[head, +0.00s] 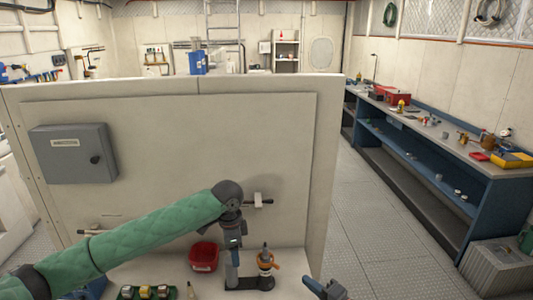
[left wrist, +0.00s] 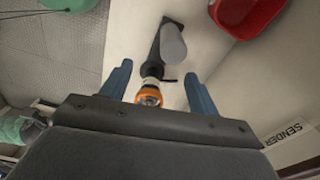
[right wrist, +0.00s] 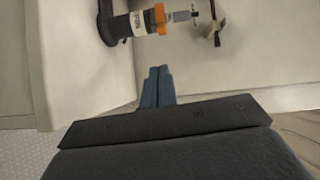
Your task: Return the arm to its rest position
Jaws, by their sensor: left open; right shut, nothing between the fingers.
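My left arm, in a green sleeve, reaches in from the left in the head view, with its gripper (head: 234,243) over the counter. In the left wrist view the left gripper (left wrist: 158,70) is open, its fingers apart with nothing held. An orange-ringed device (left wrist: 148,96) and a grey cylinder (left wrist: 173,43) on a black base show below and between the fingers. The orange-ringed device also stands upright in the head view (head: 266,262). My right gripper (head: 325,289) is at the bottom edge, and in the right wrist view (right wrist: 159,70) its fingers are together and empty.
A red bin (head: 203,257) and a tray of small blocks (head: 146,292) are on the counter (head: 290,262). A pale partition with a grey box (head: 73,153) stands behind. A blue workbench (head: 425,165) lines the right wall, with open floor (head: 375,210) before it.

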